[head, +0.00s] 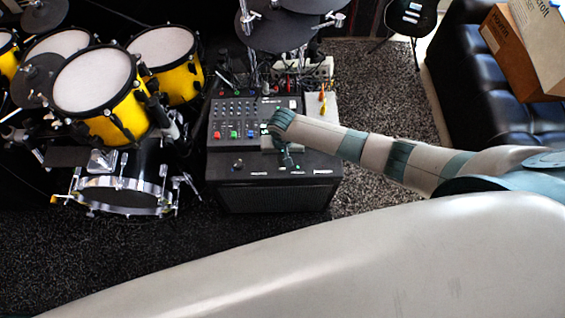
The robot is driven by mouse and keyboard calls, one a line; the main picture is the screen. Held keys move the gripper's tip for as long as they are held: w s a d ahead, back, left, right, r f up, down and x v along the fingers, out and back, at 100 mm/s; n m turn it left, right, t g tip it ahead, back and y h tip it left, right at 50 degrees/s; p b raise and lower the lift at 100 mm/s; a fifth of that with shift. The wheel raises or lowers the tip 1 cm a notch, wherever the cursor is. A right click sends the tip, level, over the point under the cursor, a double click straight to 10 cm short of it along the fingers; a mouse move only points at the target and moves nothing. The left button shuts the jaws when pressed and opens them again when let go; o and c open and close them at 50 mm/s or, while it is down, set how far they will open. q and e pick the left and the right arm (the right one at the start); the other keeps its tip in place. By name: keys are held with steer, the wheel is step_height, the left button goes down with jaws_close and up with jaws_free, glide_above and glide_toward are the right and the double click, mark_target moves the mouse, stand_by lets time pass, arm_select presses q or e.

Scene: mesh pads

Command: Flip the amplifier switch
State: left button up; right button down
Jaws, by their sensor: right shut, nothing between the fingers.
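The amplifier (232,172) is a black box standing on the carpet in the middle of the head view, with small controls along its top. A mixer (232,112) with colored buttons sits at its back edge. My right arm comes in from the right, and my right gripper (289,161) is over the amplifier's top panel. It is shut and empty. I cannot tell whether it touches the panel. The switch is too small to pick out, and the arm and gripper cover part of the top. My left gripper is out of view.
A yellow drum kit (105,122) stands left of the amplifier. Screwdrivers and cables lie behind the mixer. A black sofa (470,70) with cardboard boxes (513,60) is at the upper right. Speckled carpet (385,125) is bare between the amplifier and the sofa.

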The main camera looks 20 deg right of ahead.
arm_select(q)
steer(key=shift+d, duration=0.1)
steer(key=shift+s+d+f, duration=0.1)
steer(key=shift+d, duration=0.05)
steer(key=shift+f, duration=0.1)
arm_select(e)
steer(key=shift+f, duration=0.25)
